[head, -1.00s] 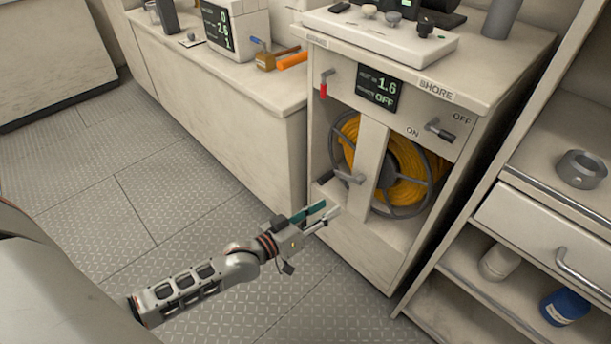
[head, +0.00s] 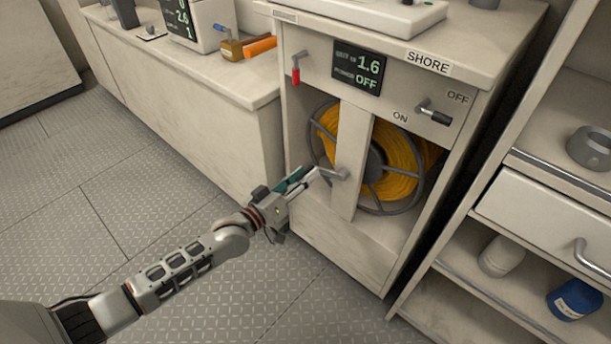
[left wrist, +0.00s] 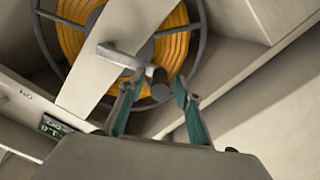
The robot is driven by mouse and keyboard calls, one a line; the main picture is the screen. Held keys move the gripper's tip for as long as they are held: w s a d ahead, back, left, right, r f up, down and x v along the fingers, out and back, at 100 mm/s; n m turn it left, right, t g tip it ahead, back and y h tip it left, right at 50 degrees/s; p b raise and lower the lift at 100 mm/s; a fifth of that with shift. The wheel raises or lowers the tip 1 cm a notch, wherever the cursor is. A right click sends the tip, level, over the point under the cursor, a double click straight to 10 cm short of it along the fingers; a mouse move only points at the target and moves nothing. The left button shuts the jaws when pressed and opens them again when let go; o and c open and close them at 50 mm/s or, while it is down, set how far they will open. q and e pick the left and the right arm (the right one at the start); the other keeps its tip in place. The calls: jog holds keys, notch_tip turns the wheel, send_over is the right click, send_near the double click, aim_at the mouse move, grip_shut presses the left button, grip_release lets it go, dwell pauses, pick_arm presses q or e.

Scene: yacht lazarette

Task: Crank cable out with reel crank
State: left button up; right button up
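The cable reel (head: 408,165), wound with orange-yellow cable, sits inside the cabinet behind an upright panel (head: 351,140). The grey reel crank (head: 341,174) is on the front of that panel; it also shows in the left wrist view (left wrist: 122,57). My left gripper (head: 308,177) is at the crank. In the left wrist view, its green-padded fingers (left wrist: 156,84) are apart, with the crank's dark handle end (left wrist: 158,76) appearing between their tips. I cannot tell whether they touch it. My right gripper is not in view.
A display (head: 359,71) reads 1.6 and power OFF. A red-handled lever (head: 296,69) and a black-handled switch (head: 434,114) marked ON and OFF are on the cabinet front. Shelves with a blue container (head: 573,300) stand at right. The floor (head: 130,215) at left is clear.

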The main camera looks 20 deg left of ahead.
pick_arm(q)
jog(key=shift+w, duration=0.15)
grip_shut()
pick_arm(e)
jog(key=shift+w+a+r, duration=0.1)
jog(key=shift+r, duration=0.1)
pick_arm(q)
jog(key=shift+d, duration=0.1)
jog(key=shift+f, duration=0.15)
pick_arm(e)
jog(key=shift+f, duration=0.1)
